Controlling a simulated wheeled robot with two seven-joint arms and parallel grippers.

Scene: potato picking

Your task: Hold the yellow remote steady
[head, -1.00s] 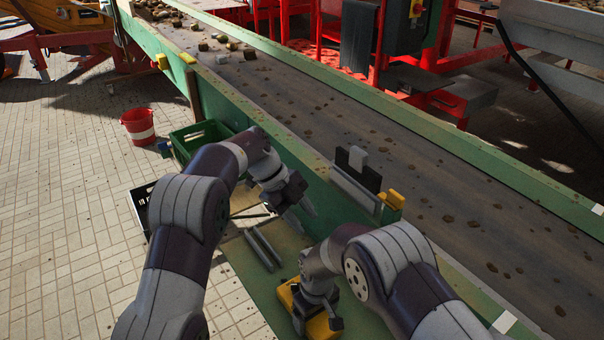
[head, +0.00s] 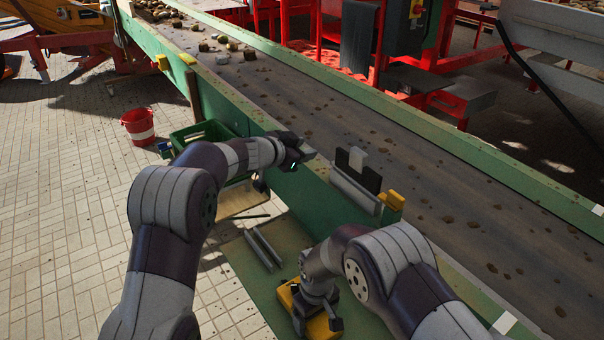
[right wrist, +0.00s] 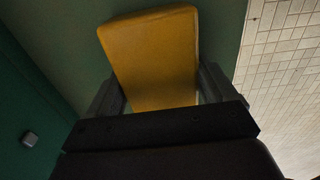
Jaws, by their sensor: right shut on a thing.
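The yellow remote (head: 323,329) lies on the green table (head: 250,290) at the bottom middle of the head view, partly hidden under my right gripper (head: 316,312). In the right wrist view the remote (right wrist: 155,55) shows as a plain yellow block between the two dark fingers of my right gripper (right wrist: 162,90), which is shut on it. My left gripper (head: 300,154) is raised beside the conveyor's near green side wall, away from the remote. Its fingers are too small and dark to tell whether they are open.
Two grey bars (head: 264,248) lie on the table left of the remote. A conveyor belt (head: 400,170) with scattered potatoes runs behind its green wall. A green crate (head: 205,133) and a red bucket (head: 138,127) stand at left on paving.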

